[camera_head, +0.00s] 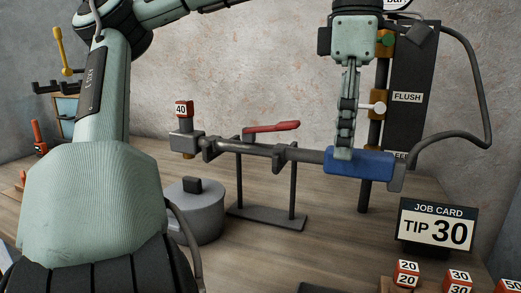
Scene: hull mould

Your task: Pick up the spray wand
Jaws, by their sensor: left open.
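The spray wand (240,149) lies level across a dark two-post stand (268,215). It has a blue grip (362,163) at its right end, a red lever (271,128) on top, and a red block marked 40 (184,109) above its left end. A dark hose (487,100) loops from its right end up to the panel. My left gripper (343,150) points straight down at the left part of the blue grip. It is open, seen edge-on, with its near fingertip overlapping the grip's upper edge. Any contact and the far finger are hidden. My right gripper is not in view.
A dark panel marked FLUSH (410,75) and an upright pipe with valves (377,105) stand behind the grip. A job card reading TIP 30 (437,226) stands at right, with numbered red blocks (406,273) in front. A grey lidded pot (196,208) stands below the wand's left end.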

